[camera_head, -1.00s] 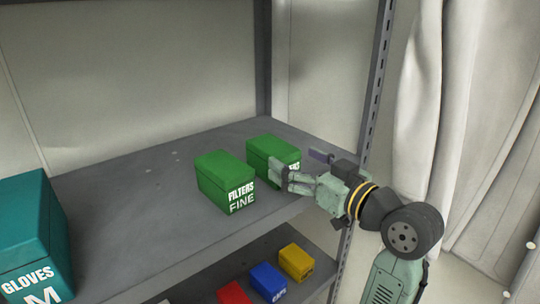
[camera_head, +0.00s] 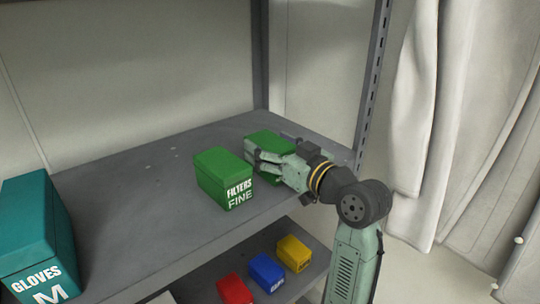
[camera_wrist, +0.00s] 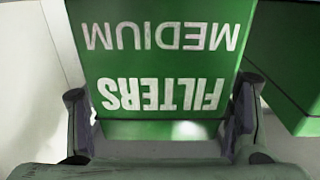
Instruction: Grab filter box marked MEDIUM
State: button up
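The green box marked FILTERS MEDIUM fills the middle of the wrist view (camera_wrist: 165,70), its lettering upside down there. In the head view this box (camera_head: 268,140) stands on the shelf, its front mostly hidden by my gripper (camera_head: 268,162). My gripper is at the front of the box. In the wrist view its two fingers (camera_wrist: 160,120) are apart, one near each side edge of the box. I cannot tell whether they touch it. A second green box marked FILTERS FINE (camera_head: 223,178) stands to the left and nearer in the head view.
A teal GLOVES M box (camera_head: 36,230) stands at the left of the grey shelf (camera_head: 140,180). Red (camera_head: 234,289), blue (camera_head: 266,271) and yellow (camera_head: 293,252) boxes sit on the lower shelf. A slotted upright (camera_head: 373,85) rises at the right. The shelf between GLOVES and FINE is clear.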

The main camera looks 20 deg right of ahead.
jog(key=c, duration=1.1)
jog(key=shift+o, duration=0.2)
